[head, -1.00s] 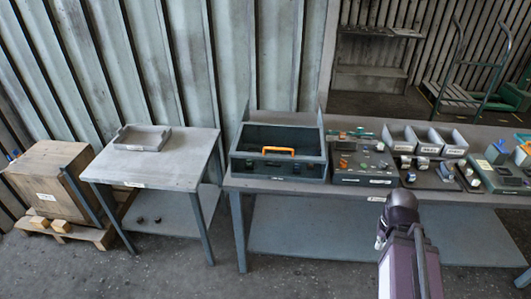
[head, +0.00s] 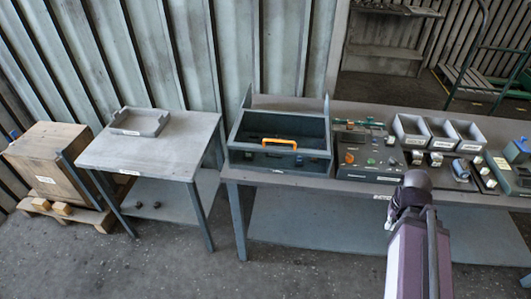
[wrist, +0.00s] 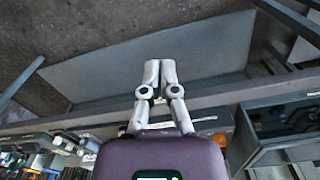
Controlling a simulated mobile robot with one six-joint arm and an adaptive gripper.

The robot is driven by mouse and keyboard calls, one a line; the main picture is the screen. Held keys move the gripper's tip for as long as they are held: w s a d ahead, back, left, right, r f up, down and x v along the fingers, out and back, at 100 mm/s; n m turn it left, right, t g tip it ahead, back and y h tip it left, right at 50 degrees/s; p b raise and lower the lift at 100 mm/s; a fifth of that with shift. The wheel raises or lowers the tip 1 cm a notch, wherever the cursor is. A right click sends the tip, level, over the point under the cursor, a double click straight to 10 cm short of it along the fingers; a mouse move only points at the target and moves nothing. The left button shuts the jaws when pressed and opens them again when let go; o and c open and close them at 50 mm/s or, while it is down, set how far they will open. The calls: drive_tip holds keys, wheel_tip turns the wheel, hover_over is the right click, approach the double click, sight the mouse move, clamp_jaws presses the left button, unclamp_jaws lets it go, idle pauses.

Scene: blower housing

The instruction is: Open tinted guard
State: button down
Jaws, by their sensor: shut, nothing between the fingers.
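A dark grey-green open-topped housing with an orange handle (head: 279,142) on its front stands on the left end of the long bench. A dark panel inside and behind the handle may be the tinted guard; I cannot tell its edges or how far it is open. In the wrist view the housing (wrist: 243,140) is partly cut off at the right. My gripper (wrist: 160,64) is shut and empty, its two fingertips together, out in front of the bench and apart from the housing.
The long bench (head: 300,183) also carries a panel with coloured knobs (head: 368,158), grey bins (head: 440,133) and small devices to the right. A side table (head: 180,160) with a grey tray (head: 140,121) stands left, beside a wooden crate (head: 55,165). Floor before the bench is clear.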

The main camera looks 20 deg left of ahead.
sight(267, 149)
drive_tip(key=shift+w+f, duration=0.1)
drive_tip(key=w+a+f+n+t+h+b, duration=0.2)
drive_tip(key=w+a+n+t+b, duration=0.35)
drive_tip(key=a+n, duration=0.3)
drive_tip(key=w+a+f+n+t+h+b, duration=0.25)
drive_tip(key=w+a+n+t+b, duration=0.2)
drive_tip(key=a+n+b, duration=0.45)
drive_tip(key=s+a+r+n+t+y+b, duration=0.1)
drive_tip(key=s+a+n+t+y+b, duration=0.1)
drive_tip(key=a+n, duration=0.8)
drive_tip(key=s+a+r+n+t+y+b, duration=0.2)
drive_tip(key=s+a+n+t+y, duration=0.3)
drive_tip(key=a+n, duration=0.6)
drive_tip(key=a+y+b, duration=0.1)
drive_tip(key=a, duration=0.3)
drive_tip(key=shift+s+a+t+b, duration=0.15)
drive_tip(key=shift+s+t+b, duration=0.05)
drive_tip(key=shift+t+b, duration=0.1)
drive_tip(key=shift+r+y, duration=0.1)
drive_tip(key=shift+y, duration=0.15)
drive_tip(key=x, duration=1.4)
